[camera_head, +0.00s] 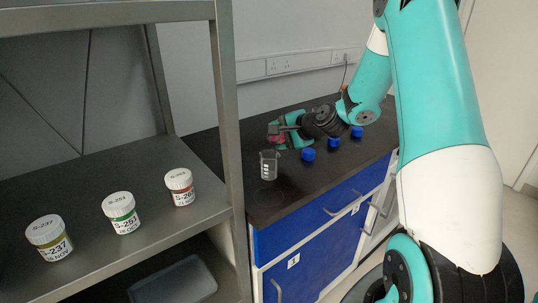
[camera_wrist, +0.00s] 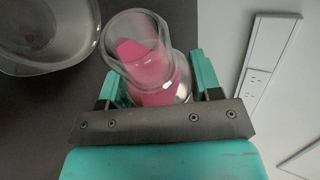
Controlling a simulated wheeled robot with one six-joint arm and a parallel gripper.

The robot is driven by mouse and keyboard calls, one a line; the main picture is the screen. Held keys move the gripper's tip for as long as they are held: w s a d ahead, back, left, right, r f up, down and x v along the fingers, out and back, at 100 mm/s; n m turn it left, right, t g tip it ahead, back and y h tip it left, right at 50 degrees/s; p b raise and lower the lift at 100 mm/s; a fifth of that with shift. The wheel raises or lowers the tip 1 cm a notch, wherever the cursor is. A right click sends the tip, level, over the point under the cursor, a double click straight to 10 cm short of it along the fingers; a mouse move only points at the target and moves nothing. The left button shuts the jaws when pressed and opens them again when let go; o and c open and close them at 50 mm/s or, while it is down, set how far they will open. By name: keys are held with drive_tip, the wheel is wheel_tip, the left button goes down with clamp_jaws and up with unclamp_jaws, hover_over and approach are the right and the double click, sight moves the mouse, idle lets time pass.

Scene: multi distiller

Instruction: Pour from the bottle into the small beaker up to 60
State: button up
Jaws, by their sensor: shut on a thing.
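My gripper (camera_head: 287,133) is shut on a clear glass bottle (camera_head: 276,139) with pink liquid, above the bench and just behind the small beaker. In the wrist view, the fingers of my gripper (camera_wrist: 156,88) sit on both sides of the bottle (camera_wrist: 143,50), and its open mouth faces the camera. The pink liquid stays inside the bottle, with its surface slanted. The small clear beaker (camera_head: 269,166) stands upright on the black bench with white marks on its side. Part of it shows at the upper left of the wrist view (camera_wrist: 75,62). I see no pink in it.
Several things lie near: blue caps (camera_head: 308,154) in a row on the bench (camera_head: 285,200), right of the beaker. A metal shelf (camera_head: 150,230) at the left holds three labelled jars (camera_head: 121,212). A wall socket strip (camera_head: 280,65) runs behind.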

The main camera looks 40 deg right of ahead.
drive_tip(key=shift+s+a+r+n+b, duration=0.1)
drive_tip(key=shift+a+r+n+b, duration=0.1)
drive_tip(key=shift+r+n+b, duration=0.25)
idle(1.3)
drive_tip(key=shift+a+r+n+t+h+b, duration=0.1)
drive_tip(key=shift+r+n+t+h+b, duration=0.9)
drive_tip(key=shift+b, duration=1)
idle(2.7)
drive_tip(key=shift+s+a+f+n+t+b, duration=0.15)
drive_tip(key=shift+f+n+t+b, duration=0.2)
drive_tip(key=shift+b, duration=1)
